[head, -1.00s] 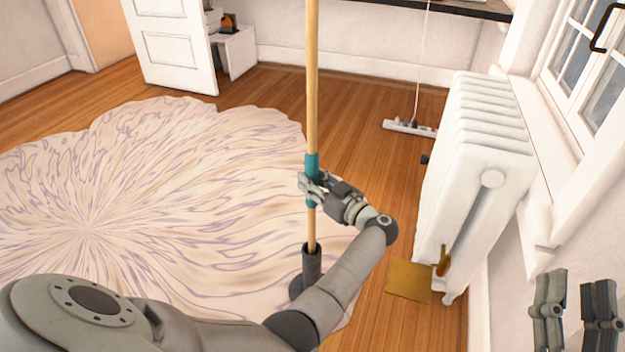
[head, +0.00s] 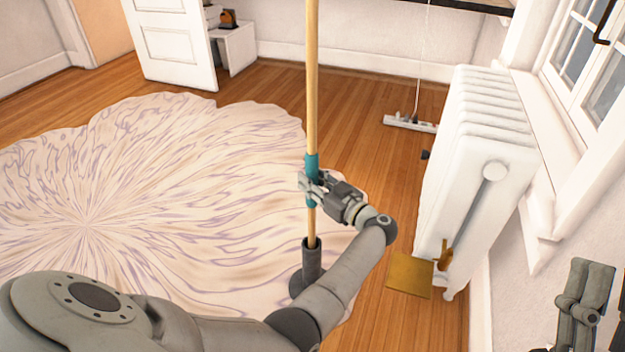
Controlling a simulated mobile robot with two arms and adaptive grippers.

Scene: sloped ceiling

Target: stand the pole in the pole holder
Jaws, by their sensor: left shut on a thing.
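The wooden pole (head: 312,90) stands upright in the head view, with a teal grip band (head: 312,163) around it. Its upper end runs out of the top of the picture. My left gripper (head: 312,186) is shut on the pole at the teal band. The dark grey pole holder (head: 311,265) stands below, on the rug's edge. The pole's lower end meets the holder's tube mouth and appears to be inside it; how deep is hidden. My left forearm covers part of the holder's base. My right gripper (head: 581,308) is at the lower right edge, partly cut off, away from the pole.
A white radiator (head: 490,165) stands at the right beneath the window. A brass-coloured plate (head: 410,278) lies on the floor by it. A white power strip (head: 410,124) lies farther back. The pale rug (head: 150,190) is bare on the left. A white door (head: 175,45) stands open behind.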

